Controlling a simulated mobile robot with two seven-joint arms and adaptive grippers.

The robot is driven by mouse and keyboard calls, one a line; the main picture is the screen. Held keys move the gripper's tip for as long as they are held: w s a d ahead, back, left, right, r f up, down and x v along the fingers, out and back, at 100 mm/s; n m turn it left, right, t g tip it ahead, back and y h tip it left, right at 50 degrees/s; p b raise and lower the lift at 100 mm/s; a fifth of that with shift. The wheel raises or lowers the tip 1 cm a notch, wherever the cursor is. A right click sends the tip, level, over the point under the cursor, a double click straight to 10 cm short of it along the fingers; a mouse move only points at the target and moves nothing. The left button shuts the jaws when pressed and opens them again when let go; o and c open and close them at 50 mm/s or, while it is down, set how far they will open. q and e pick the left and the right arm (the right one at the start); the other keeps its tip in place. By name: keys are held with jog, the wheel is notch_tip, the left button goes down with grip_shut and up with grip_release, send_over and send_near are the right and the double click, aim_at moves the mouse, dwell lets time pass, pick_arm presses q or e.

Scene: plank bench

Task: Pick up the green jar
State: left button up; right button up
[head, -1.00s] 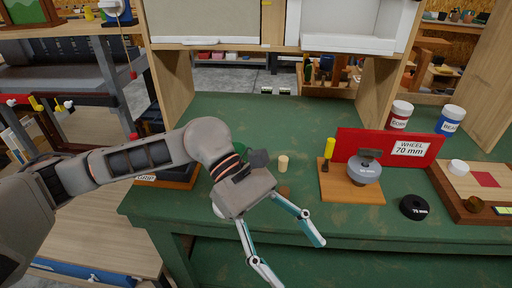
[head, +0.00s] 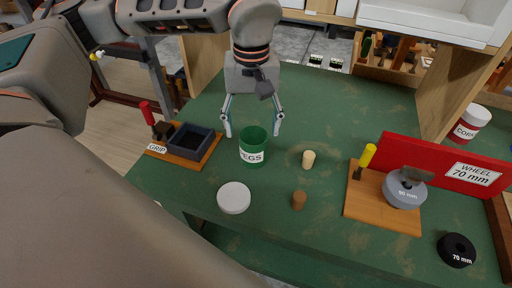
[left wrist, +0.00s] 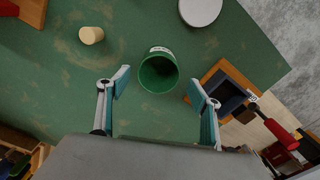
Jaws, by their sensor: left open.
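The green jar (head: 253,149), with a white label ending in "EGS", stands upright and open-topped on the green bench. In the left wrist view the jar (left wrist: 158,73) shows its open mouth, and its inside looks empty. My left gripper (head: 252,130) is open, pointing down just behind the jar, with its fingers spread to either side. In the left wrist view the left gripper (left wrist: 160,85) has the jar just beyond its fingertips, between their lines and not touched as far as I can tell. My right gripper is not in view.
A white lid (head: 234,198) lies in front of the jar. A pale peg (head: 308,159) and a brown peg (head: 299,200) stand to its right. A board with a dark tray (head: 190,143) is at left. A wheel board (head: 380,205) is at right.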

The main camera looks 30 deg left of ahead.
aim_at(254, 141)
pick_arm(q)
notch_tip(254, 141, down, 5)
jog(key=shift+d+f, duration=0.15)
jog(key=c, duration=1.2)
